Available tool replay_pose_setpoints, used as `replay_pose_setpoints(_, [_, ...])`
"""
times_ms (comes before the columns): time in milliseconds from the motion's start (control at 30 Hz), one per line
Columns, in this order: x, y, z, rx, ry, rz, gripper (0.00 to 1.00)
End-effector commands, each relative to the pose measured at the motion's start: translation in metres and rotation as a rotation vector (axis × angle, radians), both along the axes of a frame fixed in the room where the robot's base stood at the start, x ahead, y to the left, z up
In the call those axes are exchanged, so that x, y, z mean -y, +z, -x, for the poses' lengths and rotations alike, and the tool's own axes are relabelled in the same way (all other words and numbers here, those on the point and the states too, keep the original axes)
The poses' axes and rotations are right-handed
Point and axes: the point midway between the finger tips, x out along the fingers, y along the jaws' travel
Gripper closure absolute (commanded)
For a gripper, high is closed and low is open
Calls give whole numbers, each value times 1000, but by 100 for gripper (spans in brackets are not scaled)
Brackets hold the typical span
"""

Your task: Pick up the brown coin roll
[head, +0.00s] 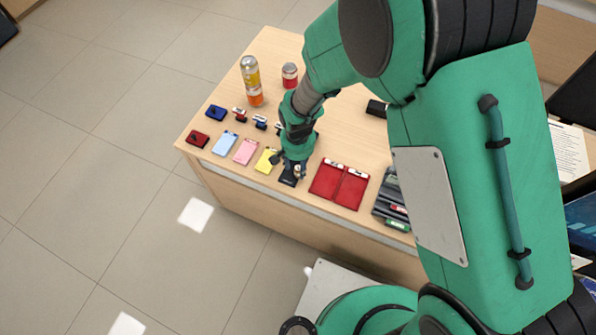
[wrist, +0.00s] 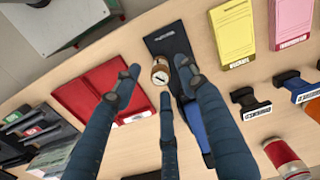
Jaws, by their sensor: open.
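The brown coin roll (wrist: 160,74) shows end-on in the wrist view, with a pale printed top. It is at the near end of a black booklet (wrist: 170,42); I cannot tell whether it rests on it. My gripper (wrist: 158,78) is open, with its three dark blue fingers spread around the roll. Gaps show between the fingers and the roll, and I cannot tell of any contact. In the head view my gripper (head: 294,165) is low over the black booklet (head: 288,180) near the counter's front edge. The roll is mostly hidden there.
A red folder (head: 340,184) lies right of my gripper, with a dark tray (head: 385,210) beyond it. Yellow (head: 265,160), pink (head: 245,151) and light blue pads lie left. Stamps, an orange bottle (head: 251,80) and a red can (head: 290,76) stand behind.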

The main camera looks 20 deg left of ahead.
Motion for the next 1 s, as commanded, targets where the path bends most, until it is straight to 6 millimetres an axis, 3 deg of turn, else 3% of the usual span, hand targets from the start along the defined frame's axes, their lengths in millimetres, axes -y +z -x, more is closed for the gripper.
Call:
replay_pose_setpoints(300, [0,-35,-1,1,0,0,58])
replay_pose_setpoints(933, [0,-38,-1,1,0,-1,58])
replay_pose_setpoints(1000, [0,-38,-1,1,0,-1,72])
